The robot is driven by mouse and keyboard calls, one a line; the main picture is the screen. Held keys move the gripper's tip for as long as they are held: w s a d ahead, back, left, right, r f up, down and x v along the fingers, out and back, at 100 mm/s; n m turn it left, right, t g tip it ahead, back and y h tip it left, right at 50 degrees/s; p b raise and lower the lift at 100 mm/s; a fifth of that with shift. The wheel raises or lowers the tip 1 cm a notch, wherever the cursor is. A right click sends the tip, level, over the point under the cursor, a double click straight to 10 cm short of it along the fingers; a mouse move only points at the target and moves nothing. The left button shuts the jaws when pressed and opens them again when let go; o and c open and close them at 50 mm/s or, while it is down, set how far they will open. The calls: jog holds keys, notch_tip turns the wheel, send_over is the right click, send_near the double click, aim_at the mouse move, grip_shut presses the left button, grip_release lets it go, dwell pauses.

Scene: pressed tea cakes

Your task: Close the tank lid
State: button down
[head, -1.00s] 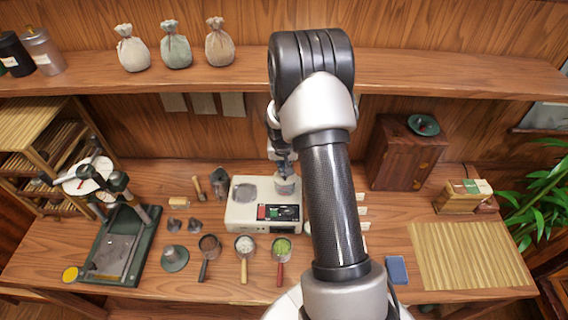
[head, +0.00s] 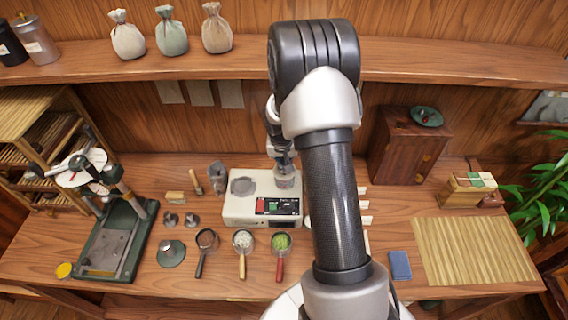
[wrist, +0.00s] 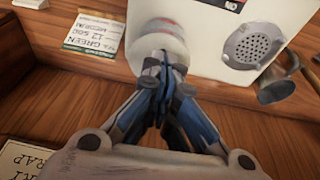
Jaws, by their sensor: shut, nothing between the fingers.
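The cream steamer box (head: 240,206) stands mid-table with a dark display on its front. A round, pale tank piece (head: 285,180) sits on its top right; it also shows in the wrist view (wrist: 163,32), whitish with a reddish patch. My gripper (head: 284,160) is over this piece from above. In the wrist view my gripper (wrist: 165,62) is shut and empty, with its fingertips right at the near edge of the piece. I cannot tell whether they touch it. The fingers hide part of it, and I cannot tell how far the lid is open.
A perforated round plate (wrist: 253,47) is on the box beside the tank piece. A metal cup (wrist: 277,83) stands near it. Handled cups of tea (head: 243,241) lie in front. A wooden cabinet (head: 395,150) is at right, a green press (head: 115,240) at left. A shelf (head: 200,66) runs behind.

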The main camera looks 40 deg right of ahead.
jog(key=shift+s+a+f, duration=0.1)
jog(key=shift+r+p, duration=0.55)
jog(key=shift+r, duration=0.6)
jog(key=r+p, duration=0.1)
jog(key=r, duration=0.2)
jog(key=shift+w+a+p, duration=0.1)
jog(key=shift+w+p, duration=0.1)
jog(key=shift+p, duration=0.2)
jog(key=s+a+v, duration=0.1)
jog(key=v, duration=0.9)
jog(key=shift+f, duration=0.15)
jog(key=s+a+r+n+t+b, duration=0.1)
jog(key=s+a+r+n+b, duration=0.1)
jog(key=s+a+r+b, duration=0.25)
jog(key=s+a+r+n+b, duration=0.1)
jog(key=s+a+b, duration=0.2)
jog(key=s+a, duration=0.35)
jog(key=s+a+f+n+t+y+b, duration=0.1)
jog(key=s+a+f+n+b, duration=0.3)
jog(key=s+a, duration=0.6)
jog(key=s+y+b, duration=0.1)
jog(key=s+b, duration=0.1)
jog(key=s, duration=0.1)
jog(key=shift+b, duration=0.4)
